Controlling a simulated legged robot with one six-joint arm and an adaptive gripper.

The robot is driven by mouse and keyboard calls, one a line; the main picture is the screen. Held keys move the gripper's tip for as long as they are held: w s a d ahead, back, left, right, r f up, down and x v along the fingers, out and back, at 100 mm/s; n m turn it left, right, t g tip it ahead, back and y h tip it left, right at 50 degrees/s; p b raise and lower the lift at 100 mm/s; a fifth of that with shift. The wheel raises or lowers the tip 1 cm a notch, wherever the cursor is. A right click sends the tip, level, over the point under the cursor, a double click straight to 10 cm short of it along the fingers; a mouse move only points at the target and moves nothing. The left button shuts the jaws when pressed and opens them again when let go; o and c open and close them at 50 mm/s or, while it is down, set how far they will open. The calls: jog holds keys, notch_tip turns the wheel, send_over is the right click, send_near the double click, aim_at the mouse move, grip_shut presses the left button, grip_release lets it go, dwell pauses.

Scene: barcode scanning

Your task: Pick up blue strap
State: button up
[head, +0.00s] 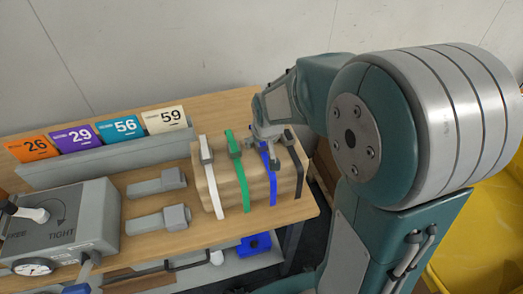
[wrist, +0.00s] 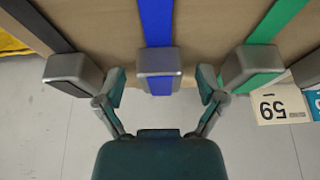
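The blue strap (head: 272,184) hangs over the front of a wooden block on the table, between the green and black straps. In the wrist view the blue strap (wrist: 157,22) runs up from a grey buckle (wrist: 158,66). My gripper (head: 268,146) is at the top of the blue strap in the head view. In the wrist view my gripper (wrist: 160,88) is open, with one finger on each side of the blue strap's buckle. Gaps show between the fingers and that buckle. The gripper partly hides the buckle in the head view.
The green strap (head: 241,180), white strap (head: 211,185) and black strap (head: 300,174) lie on the same wooden block (head: 258,186). Numbered cards (head: 82,137) stand at the back left. A grey tension device (head: 62,222) is at the left.

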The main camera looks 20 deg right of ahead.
jog(key=shift+a, duration=0.15)
jog(key=c, duration=1)
grip_shut()
